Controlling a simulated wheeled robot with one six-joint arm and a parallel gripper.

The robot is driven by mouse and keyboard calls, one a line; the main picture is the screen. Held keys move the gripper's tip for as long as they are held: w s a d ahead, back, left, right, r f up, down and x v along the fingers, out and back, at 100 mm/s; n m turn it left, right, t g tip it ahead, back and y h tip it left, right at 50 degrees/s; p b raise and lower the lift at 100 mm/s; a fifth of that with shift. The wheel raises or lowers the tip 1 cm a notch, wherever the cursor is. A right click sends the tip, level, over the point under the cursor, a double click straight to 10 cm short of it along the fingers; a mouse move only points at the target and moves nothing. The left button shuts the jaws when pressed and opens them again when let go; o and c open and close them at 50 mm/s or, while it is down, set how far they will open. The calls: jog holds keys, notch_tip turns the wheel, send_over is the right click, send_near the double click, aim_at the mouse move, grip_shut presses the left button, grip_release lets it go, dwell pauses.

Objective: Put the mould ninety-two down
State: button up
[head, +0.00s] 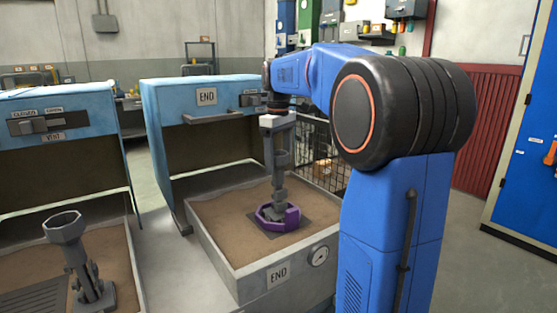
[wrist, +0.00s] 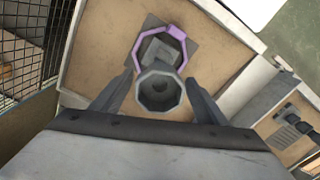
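The grey mould (head: 279,187) stands upright below my gripper (head: 278,158), its foot inside a purple ring (head: 290,221) on a dark plate in the sand tray marked END. In the wrist view its round cup (wrist: 160,89) lies between the two fingers of my gripper (wrist: 160,78), with the purple ring (wrist: 141,38) beyond it. The fingers are apart, one on each side of the cup. Whether they press on it I cannot tell. No number is readable on the mould. The cup partly hides the stem and foot.
A similar grey mould (head: 68,236) stands in the left sand tray, beside a dark grate (head: 35,299). Blue hoods (head: 205,98) overhang the backs of both trays. A wire mesh cage (head: 322,160) stands behind the right tray. Bare sand (head: 220,216) surrounds the ring.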

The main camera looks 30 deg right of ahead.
notch_tip(320, 180, up, 13)
jog(key=shift+f, duration=0.15)
dwell(0.6)
jog(key=s+a+f+m+t, duration=0.1)
jog(key=s+a+f, duration=0.4)
jog(key=s, duration=0.2)
jog(key=s+a+f+m+t, duration=0.1)
jog(key=s+a+f, duration=0.45)
jog(key=s, duration=0.25)
jog(key=s+a+f+m+t, duration=0.1)
jog(key=s+a+f, duration=0.1)
jog(key=s+f, duration=0.5)
jog(key=s+a+f+m+t, duration=0.1)
jog(key=s+a+f, duration=0.2)
jog(key=s+f, duration=0.5)
notch_tip(320, 180, down, 4)
jog(key=shift+a+f+m+t, duration=0.15)
jog(key=shift+f+m+t, duration=0.1)
jog(key=shift+m+t, duration=0.15)
jog(key=shift+s, duration=0.1)
